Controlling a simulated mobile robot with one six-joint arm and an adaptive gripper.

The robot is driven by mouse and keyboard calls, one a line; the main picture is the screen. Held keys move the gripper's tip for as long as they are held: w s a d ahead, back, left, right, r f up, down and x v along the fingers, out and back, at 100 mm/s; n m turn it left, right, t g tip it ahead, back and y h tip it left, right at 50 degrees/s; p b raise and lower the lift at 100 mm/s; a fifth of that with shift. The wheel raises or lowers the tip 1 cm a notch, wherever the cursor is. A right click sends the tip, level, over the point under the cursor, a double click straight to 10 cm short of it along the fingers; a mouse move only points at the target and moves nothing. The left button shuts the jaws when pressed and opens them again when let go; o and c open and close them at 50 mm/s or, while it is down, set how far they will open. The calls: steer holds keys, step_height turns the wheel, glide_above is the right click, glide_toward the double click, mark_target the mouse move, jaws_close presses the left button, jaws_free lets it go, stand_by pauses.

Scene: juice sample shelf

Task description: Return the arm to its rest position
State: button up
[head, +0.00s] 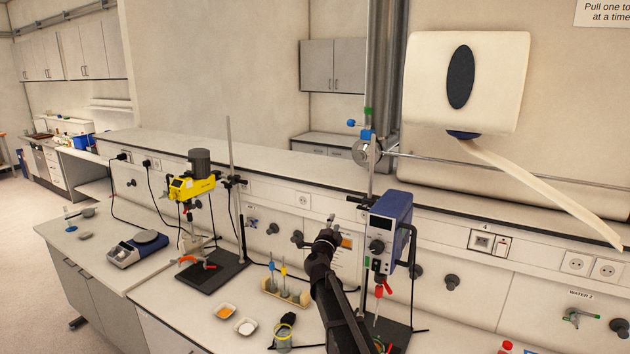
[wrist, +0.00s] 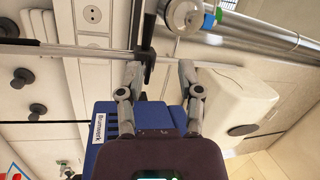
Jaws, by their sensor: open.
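My arm rises from the bottom of the head view, and my gripper (head: 332,220) is at its upper end, raised above the bench in front of the wall panel. In the wrist view my gripper (wrist: 160,75) shows two fingers spread apart with nothing between them. The blue overhead stirrer (head: 391,228) stands just right of my arm on its stand. The blue stirrer housing (wrist: 103,135) also shows behind my gripper in the wrist view. I cannot tell the exact gap between them.
A yellow stirrer (head: 195,187) stands on the left. A vial rack (head: 286,292), an orange-filled dish (head: 226,311), a white-filled dish (head: 246,327) and a beaker with a yellow ring (head: 284,337) are left of my arm. A paper dispenser (head: 430,90) hangs at upper right.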

steer(key=s+a+f+n+g+y+b, duration=0.1)
steer(key=s+f+n+g+y+b, duration=0.45)
steer(key=f, duration=0.55)
steer(key=s+a+f+n+g+y+b, duration=0.1)
steer(key=s+f+n+g+y+b, duration=0.25)
steer(key=s+f+n+y, duration=0.45)
steer(key=s+d+f+n+g+h+b, duration=0.2)
steer(key=s+d+f+g+h+b, duration=0.1)
steer(key=s+f, duration=0.7)
steer(key=s+d+f+n+g+h+b, duration=0.2)
steer(key=s+d+f+g+h+b, duration=0.2)
steer(key=s, duration=1.2)
steer(key=d+f+g, duration=0.3)
steer(key=d+f, duration=0.3)
steer(key=shift+f+b, duration=0.35)
steer(key=shift+b, duration=0.05)
steer(key=shift+s+n+h, duration=0.1)
steer(key=shift+n+h, duration=0.15)
